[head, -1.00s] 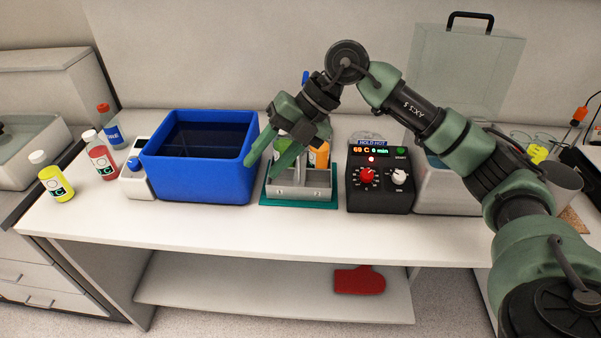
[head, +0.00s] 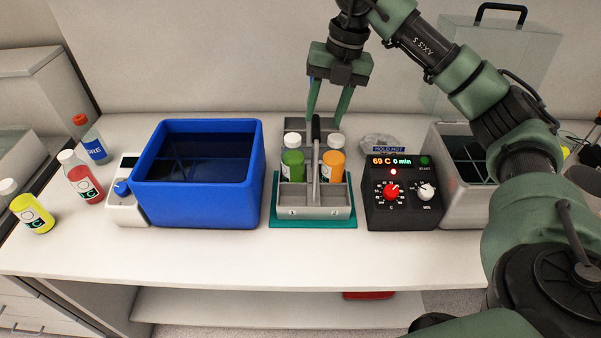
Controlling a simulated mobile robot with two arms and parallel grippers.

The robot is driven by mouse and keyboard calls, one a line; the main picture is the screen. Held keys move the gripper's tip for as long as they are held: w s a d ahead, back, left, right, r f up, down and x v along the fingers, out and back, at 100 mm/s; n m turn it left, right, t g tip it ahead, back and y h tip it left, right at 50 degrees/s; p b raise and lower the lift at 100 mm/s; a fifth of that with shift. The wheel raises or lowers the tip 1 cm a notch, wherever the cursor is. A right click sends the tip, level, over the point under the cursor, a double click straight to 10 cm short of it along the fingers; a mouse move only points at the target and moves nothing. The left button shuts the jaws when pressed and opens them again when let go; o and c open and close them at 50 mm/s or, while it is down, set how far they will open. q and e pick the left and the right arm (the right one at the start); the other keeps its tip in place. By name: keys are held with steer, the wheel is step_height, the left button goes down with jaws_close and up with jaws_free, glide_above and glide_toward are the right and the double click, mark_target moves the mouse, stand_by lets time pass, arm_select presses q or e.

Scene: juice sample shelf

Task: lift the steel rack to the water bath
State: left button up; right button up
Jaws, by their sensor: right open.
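The steel rack (head: 298,212) stands on a teal mat (head: 346,222) at the middle of the bench. It has compartments, a tall middle handle with a black grip (head: 316,128), a green bottle (head: 292,162) and an orange bottle (head: 333,165). My right gripper (head: 323,122) is open, pointing down, with its fingertips at about the height of the grip. I cannot tell whether they touch it. A steel tank (head: 462,207), its interior dark, is at right, partly hidden by my right arm. A blue tub (head: 198,205) with dark contents is left of the rack. My left gripper is out of view.
A black control box (head: 400,212) reading 69 C and 0 min stands between rack and tank. A clear lidded cover (head: 520,50) is behind the tank. Red (head: 82,180), yellow (head: 33,216) and white-blue (head: 92,148) bottles are at left. The front bench strip is clear.

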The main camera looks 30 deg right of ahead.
steer(key=shift+w, duration=0.45)
steer(key=shift+w+f, duration=0.2)
steer(key=shift+f, duration=0.15)
steer(key=shift+s+a+f+p, duration=0.2)
steer(key=shift+f+p, duration=0.15)
steer(key=shift+f, duration=0.2)
steer(key=shift+s+a+f+p, duration=0.2)
steer(key=shift+f+p, duration=0.1)
steer(key=shift+f, duration=0.2)
steer(key=p+x, duration=0.1)
steer(key=x, duration=0.3)
steer(key=shift+w+a+f+p, duration=0.1)
steer(key=shift+a+f+p, duration=0.15)
steer(key=shift+f+p, duration=0.1)
jaws_close()
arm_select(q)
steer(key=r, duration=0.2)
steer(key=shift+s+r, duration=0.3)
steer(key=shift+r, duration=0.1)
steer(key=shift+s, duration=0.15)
